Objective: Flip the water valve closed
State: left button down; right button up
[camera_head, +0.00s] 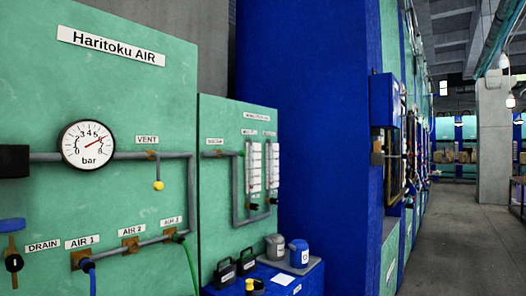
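Neither of my grippers is in view. No valve is legibly marked as water. The near green panel (120,200) is titled "Haritoku AIR".
A round bar gauge (88,145) and a yellow vent knob (158,186) are on the near panel. A blue bench (300,285) with black-handled items and two canisters (299,253) stands below the second panel. A blue wall (310,110) rises behind. The grey floor (455,240) at right is clear.

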aim_at(242, 153)
jog(key=i+l+z, duration=0.1)
jog(key=i+z, duration=0.15)
jog(key=i, duration=0.55)
jog(key=i+z, duration=0.3)
jog(key=i, duration=0.5)
